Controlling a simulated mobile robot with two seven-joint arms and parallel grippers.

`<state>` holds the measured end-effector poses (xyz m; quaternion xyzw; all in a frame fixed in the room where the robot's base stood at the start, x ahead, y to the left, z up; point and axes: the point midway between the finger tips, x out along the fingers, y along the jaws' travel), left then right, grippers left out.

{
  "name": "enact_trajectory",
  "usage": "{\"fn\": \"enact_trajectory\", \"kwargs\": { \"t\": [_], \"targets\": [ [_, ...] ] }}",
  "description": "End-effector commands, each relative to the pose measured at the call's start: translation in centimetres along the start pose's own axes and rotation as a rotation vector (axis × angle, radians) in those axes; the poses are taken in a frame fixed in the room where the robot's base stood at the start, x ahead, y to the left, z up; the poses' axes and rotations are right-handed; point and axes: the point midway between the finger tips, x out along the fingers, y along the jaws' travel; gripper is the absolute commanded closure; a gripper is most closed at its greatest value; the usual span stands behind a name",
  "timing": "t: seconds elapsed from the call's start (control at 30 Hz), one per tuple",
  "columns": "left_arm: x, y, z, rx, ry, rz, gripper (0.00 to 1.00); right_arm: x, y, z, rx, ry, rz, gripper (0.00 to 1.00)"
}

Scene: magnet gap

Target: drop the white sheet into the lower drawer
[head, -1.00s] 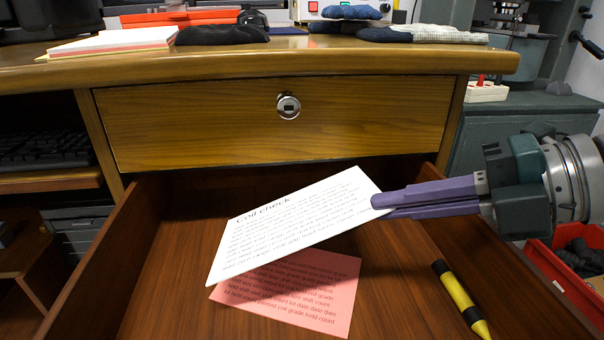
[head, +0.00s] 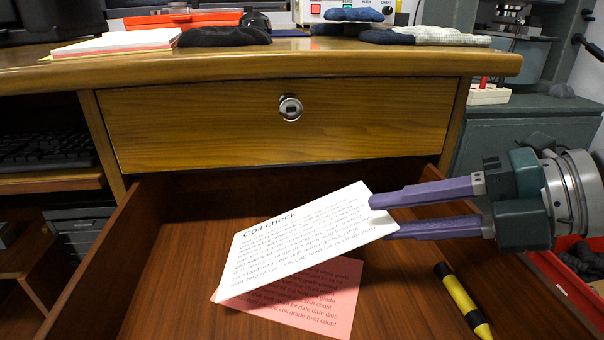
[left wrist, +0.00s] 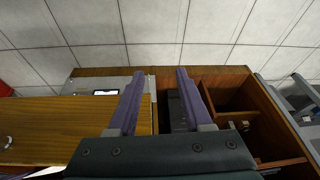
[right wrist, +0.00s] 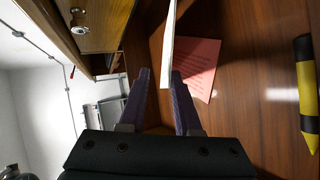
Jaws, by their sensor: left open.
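The white sheet (head: 300,245), headed "Coil check", is tilted above the open lower drawer (head: 175,235). It partly covers a pink sheet (head: 335,295) lying on the drawer floor. My right gripper (head: 381,216) is at the sheet's right edge with its purple fingers spread apart. In the right wrist view the white sheet (right wrist: 169,45) shows nearly edge-on at the spread fingertips, and whether either finger touches it I cannot tell. My left gripper (left wrist: 160,72) is open and empty in the left wrist view, away from the drawer; it is outside the head view.
A yellow and black marker (head: 462,300) lies in the drawer at the right. The shut upper drawer (head: 200,125) with a round lock is above. The desktop (head: 270,60) holds papers, dark cloths and a red case. A red bin (head: 570,250) stands right of the drawer.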

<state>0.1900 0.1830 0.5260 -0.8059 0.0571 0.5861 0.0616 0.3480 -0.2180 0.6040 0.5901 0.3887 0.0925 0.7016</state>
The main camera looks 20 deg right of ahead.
Motion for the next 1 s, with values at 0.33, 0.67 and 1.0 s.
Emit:
{"fn": "enact_trajectory", "kwargs": {
  "t": [0.33,0.67,1.0],
  "targets": [
    [-0.9,-0.2,-0.2,0.006,-0.001,-0.005,0.50,-1.6,1.3,0.0,0.002,-0.001,-0.004,0.68],
    [-3.6,-0.3,-1.1,0.006,-0.001,-0.004,0.50,-9.2,1.3,0.0,0.004,0.000,-0.005,0.68],
    [-4.4,-0.1,-1.4,0.000,0.000,0.000,0.50,-12.6,1.1,0.0,0.000,0.000,0.000,0.68]
  ]
}}
